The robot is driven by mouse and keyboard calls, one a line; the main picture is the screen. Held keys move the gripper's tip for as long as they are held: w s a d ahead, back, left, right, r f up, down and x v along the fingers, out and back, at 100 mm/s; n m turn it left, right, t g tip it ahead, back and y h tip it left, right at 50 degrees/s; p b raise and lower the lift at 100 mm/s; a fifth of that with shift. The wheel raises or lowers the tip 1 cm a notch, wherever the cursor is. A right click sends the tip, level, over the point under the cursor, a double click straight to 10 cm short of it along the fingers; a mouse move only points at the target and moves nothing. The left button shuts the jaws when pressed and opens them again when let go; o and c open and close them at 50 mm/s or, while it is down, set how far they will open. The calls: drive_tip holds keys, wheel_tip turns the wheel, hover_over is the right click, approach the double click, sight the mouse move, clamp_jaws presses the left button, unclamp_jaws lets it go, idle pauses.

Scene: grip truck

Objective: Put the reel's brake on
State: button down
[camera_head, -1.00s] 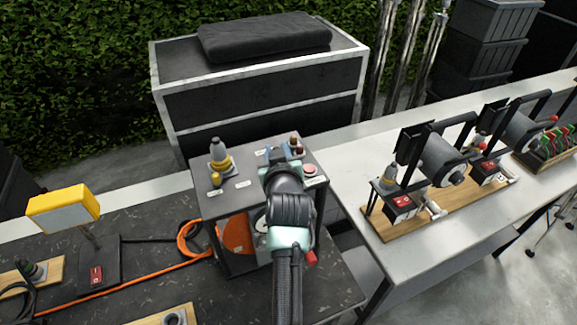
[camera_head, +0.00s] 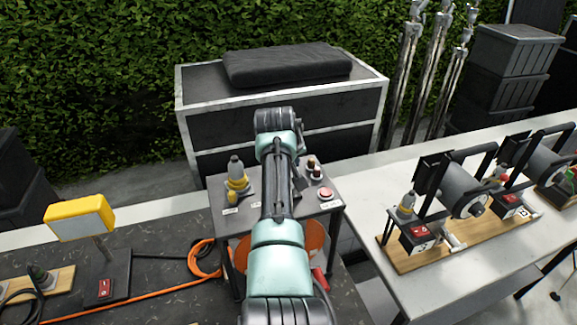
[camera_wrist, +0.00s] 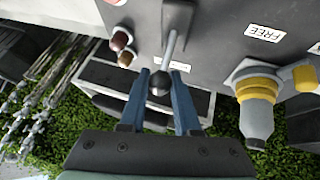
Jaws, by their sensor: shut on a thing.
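The brake lever is a metal rod with a dark ball knob (camera_wrist: 159,84), rising from a grey panel (camera_wrist: 222,25) in the wrist view. My gripper (camera_wrist: 160,75) has its blue fingers on both sides of the knob and is shut on it. A label reading FREE (camera_wrist: 265,33) is on the panel to the right of the lever. Another label behind the fingers is partly covered and unreadable. In the head view my arm hides the lever and gripper. The orange reel (camera_head: 316,237) sits under the panel top, partly behind my arm.
Dark red and brown knobs (camera_wrist: 122,40) are near the lever. An orange cable (camera_head: 150,293) lies left. Smaller reels (camera_head: 462,190) stand on the white table.

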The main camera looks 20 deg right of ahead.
drive_tip(key=shift+w+f+g, duration=0.1)
drive_tip(key=shift+w+g, duration=0.1)
drive_tip(key=shift+g, duration=0.2)
idle(0.3)
drive_tip(key=c, duration=0.6)
unclamp_jaws()
drive_tip(key=b+v, duration=0.4)
drive_tip(key=v, duration=0.9)
